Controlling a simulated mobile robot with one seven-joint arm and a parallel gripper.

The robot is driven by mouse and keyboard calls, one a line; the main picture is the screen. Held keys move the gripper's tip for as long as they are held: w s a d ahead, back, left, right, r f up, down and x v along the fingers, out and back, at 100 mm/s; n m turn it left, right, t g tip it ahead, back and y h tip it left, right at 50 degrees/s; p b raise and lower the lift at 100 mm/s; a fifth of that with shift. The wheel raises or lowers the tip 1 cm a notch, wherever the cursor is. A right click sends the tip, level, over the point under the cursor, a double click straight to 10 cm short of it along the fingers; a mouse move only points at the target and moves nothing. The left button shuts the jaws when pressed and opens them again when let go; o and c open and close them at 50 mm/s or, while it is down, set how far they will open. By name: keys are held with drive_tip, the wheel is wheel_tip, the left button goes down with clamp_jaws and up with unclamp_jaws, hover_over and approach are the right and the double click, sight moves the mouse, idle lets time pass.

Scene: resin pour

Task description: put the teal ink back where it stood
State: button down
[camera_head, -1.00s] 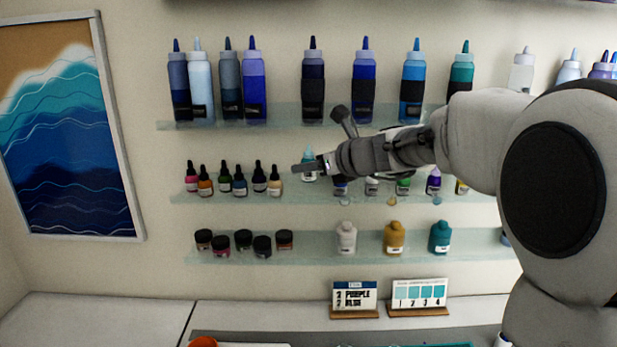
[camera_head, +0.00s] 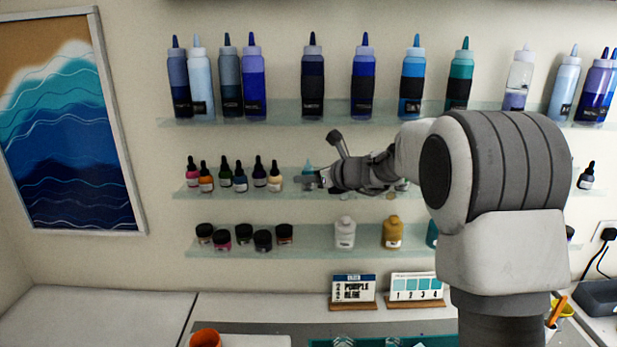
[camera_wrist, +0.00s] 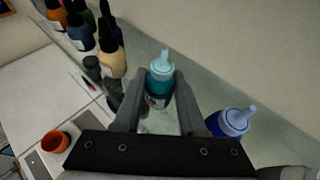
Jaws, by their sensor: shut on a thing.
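The teal ink (camera_wrist: 160,88) is a small dropper bottle with a lighter teal cap and a white label. My gripper (camera_wrist: 158,100) is shut on it in the wrist view, one finger on each side. The bottle looks upright. In the head view the teal ink (camera_head: 308,168) shows above my gripper (camera_head: 310,180) at the middle shelf, right of the cream bottle. Its lower part is hidden by the fingers, and I cannot tell whether its base touches the shelf.
The middle glass shelf (camera_head: 185,195) holds several dropper bottles at left, the cream bottle (camera_head: 275,178) nearest. A blue bottle (camera_wrist: 232,122) stands right of my gripper in the wrist view. Squeeze bottles stand on the shelf above; jars and a white bottle (camera_head: 345,233) stand below.

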drive_tip(key=shift+f, duration=0.15)
drive_tip(key=shift+c, duration=2.4)
unclamp_jaws()
